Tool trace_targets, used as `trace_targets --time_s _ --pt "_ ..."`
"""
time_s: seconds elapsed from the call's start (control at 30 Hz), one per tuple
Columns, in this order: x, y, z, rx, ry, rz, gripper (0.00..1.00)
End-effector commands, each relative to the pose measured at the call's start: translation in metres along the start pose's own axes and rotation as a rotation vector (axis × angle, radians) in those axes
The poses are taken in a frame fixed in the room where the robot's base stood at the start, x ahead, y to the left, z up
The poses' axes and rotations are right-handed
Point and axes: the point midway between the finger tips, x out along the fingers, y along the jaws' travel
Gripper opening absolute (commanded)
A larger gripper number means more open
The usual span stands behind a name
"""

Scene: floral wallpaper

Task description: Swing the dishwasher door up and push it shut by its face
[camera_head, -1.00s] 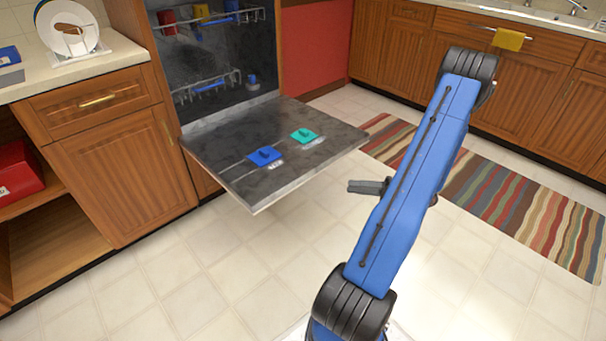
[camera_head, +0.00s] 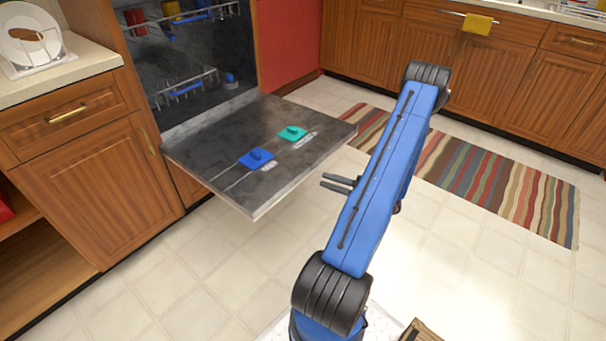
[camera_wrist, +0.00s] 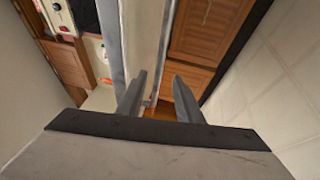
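The dishwasher door (camera_head: 215,150) is swung down and lies about level, its dark inner face up. A blue dispenser lid (camera_head: 256,158) and a teal one (camera_head: 292,133) are on that face. My gripper (camera_head: 328,182) is to the right of the door's front edge, with a gap of floor between them in the head view. In the wrist view my gripper's fingers (camera_wrist: 158,98) are apart with nothing held between them. A long grey edge, likely the door's (camera_wrist: 143,35), runs beyond them there. The door's outer face is hidden in the head view.
The dishwasher's racks (camera_head: 185,90) are inside the open cavity. Wooden cabinets (camera_head: 95,165) stand left of the door and others at the back. The tiled floor (camera_head: 190,275) before the door is clear.

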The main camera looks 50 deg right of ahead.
Motion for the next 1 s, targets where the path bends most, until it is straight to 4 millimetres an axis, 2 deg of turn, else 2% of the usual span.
trace_targets --time_s 0.03,0.3,0.6,0.8,1.0 --pt "0.010 0.000 -0.001 0.001 0.004 0.000 0.33" --pt "0.055 0.000 -0.001 0.000 0.003 0.000 0.33" --pt "0.095 0.000 -0.001 0.001 0.003 0.000 0.33" --pt "0.106 0.000 -0.001 0.000 0.001 0.000 0.33" --pt "0.108 0.000 -0.001 0.000 0.001 0.000 0.33"
